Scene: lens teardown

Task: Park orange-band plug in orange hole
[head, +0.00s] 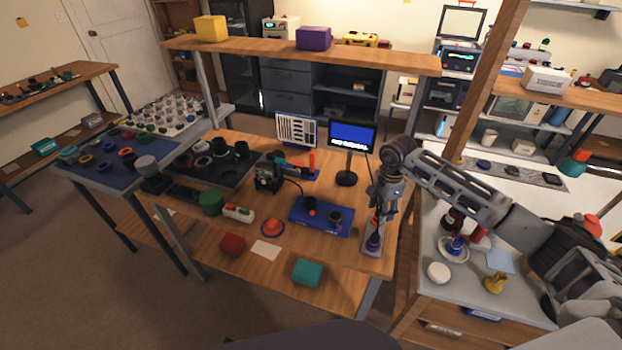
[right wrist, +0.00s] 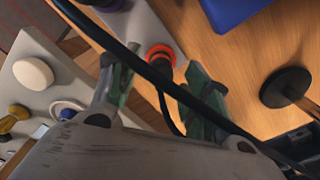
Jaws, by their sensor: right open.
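A grey strip holder (head: 371,252) lies along the right edge of the wooden bench; it also shows in the right wrist view (right wrist: 133,18). A dark plug with an orange band (right wrist: 160,54) stands at the strip, between my open fingers as the right wrist view shows it. I cannot tell whether it sits in the orange hole, as the hole is not clearly visible. My right gripper (head: 382,200) points down over the strip, open, and no contact with the plug is visible. A dark purple plug (head: 374,241) stands nearer the strip's front end. My left gripper is out of view.
A black cable (right wrist: 170,88) crosses in front of the fingers. A small screen (head: 352,136) on a round black base (right wrist: 286,87) stands close by. A blue tray (head: 320,219) lies left of the strip. A grey side table (head: 462,290) with small parts is at right.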

